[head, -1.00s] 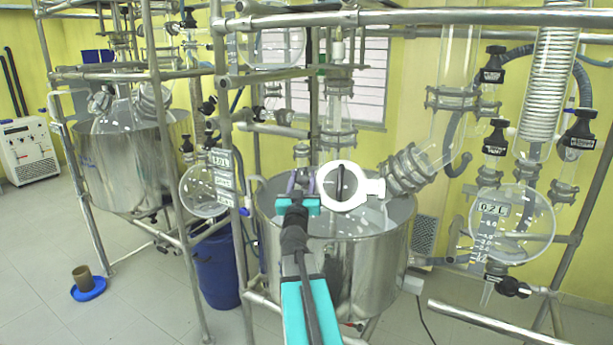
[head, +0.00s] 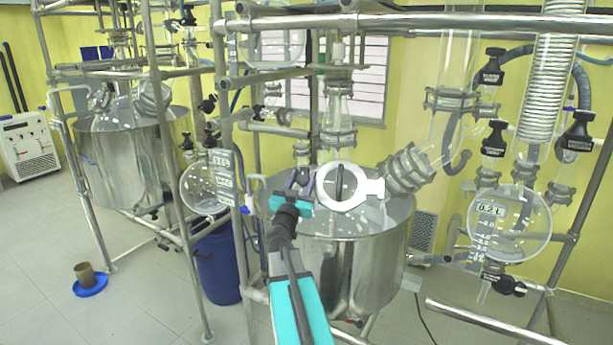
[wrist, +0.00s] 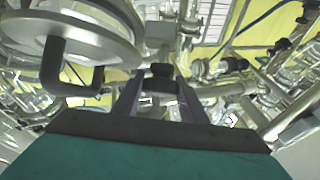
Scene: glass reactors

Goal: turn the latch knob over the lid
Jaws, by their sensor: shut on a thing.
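The lid (head: 372,188) is a round white ring piece with a dark upright handle, above the steel vessel. In the wrist view the lid (wrist: 95,30) fills the upper left, with its dark bent handle (wrist: 62,70) hanging in front. My gripper (head: 302,177) is just left of the lid. In the wrist view its two purple-grey fingers (wrist: 160,88) stand on either side of a small dark latch knob (wrist: 162,70) and are shut on it. The knob is too small to make out in the head view, and its turn angle cannot be told.
The steel vessel (head: 350,265) stands below within a frame of metal pipes (head: 226,150). Glass necks with clamps (head: 407,170) rise just right of the lid. A blue drum (head: 217,265) is at left. The floor in front left is mostly clear.

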